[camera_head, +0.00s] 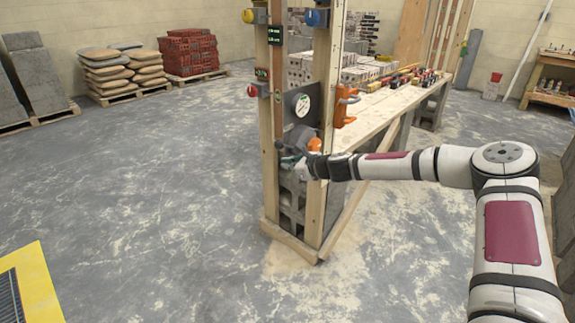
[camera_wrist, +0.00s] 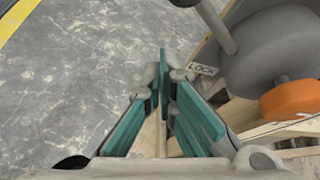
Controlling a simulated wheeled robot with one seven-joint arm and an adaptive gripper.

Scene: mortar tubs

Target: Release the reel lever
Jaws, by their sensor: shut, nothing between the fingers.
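The grey reel (camera_wrist: 275,48) fills the upper right of the wrist view, with an orange part (camera_wrist: 292,99) below it. A "LOCK" label (camera_wrist: 202,69) sits beside the lever's lower end. My gripper (camera_wrist: 169,76) is shut and empty, left of the label and below the lever, apart from it in the picture. In the head view my gripper (camera_head: 290,161) is at the wooden frame, just below the reel (camera_head: 299,140).
Open concrete floor (camera_head: 150,170) lies to the left. Pallets of bags and bricks stand far back.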

